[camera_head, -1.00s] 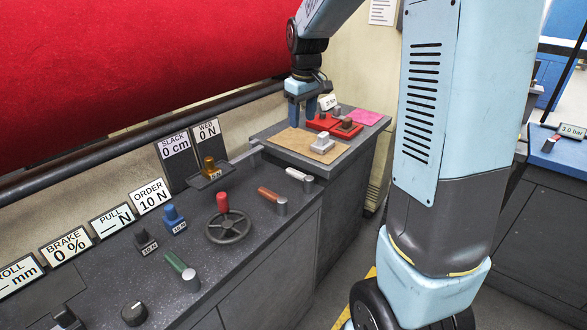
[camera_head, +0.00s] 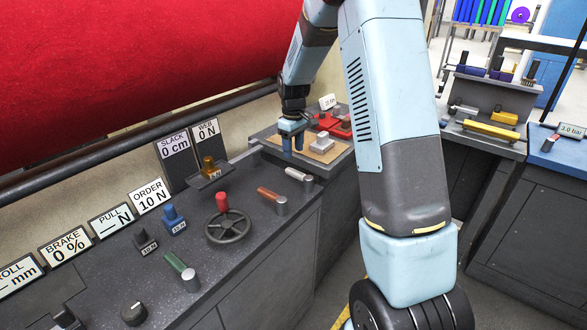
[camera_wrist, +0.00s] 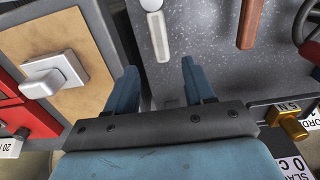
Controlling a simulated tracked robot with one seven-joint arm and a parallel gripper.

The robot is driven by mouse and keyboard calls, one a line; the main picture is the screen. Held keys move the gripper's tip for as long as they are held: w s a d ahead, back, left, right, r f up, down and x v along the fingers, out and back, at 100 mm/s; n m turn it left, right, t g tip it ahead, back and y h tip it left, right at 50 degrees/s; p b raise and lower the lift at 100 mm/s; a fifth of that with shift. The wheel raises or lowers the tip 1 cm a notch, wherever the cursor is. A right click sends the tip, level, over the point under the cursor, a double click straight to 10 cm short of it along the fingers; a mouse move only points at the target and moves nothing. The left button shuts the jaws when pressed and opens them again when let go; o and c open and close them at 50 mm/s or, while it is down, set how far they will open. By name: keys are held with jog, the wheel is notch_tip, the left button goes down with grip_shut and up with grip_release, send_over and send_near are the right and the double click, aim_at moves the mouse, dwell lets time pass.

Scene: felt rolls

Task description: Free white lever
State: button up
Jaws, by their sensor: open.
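The white lever (camera_head: 297,174) is on the dark console, at the right end of a row of levers, with its metal pivot at its right end. It also shows in the wrist view (camera_wrist: 158,35) at the top, its handle end pointing toward the gap between my fingers. My gripper (camera_head: 292,144) is open and empty, with its fingers pointing down near the seam between the console and the side bench. In the wrist view (camera_wrist: 160,85) the fingers stand apart, and the lever is ahead of them, not between them.
An orange-brown lever (camera_head: 270,194), a handwheel (camera_head: 229,228) and a green lever (camera_head: 178,264) stand further left on the console. A white block (camera_head: 321,142) sits on a tan pad at the side bench, close to my gripper. An amber-knobbed stand (camera_head: 209,170) is to the left.

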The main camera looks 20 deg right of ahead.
aim_at(293, 170)
notch_tip(293, 170, down, 8)
jog(key=shift+f, duration=0.2)
dwell(0.3)
grip_shut()
dwell(0.4)
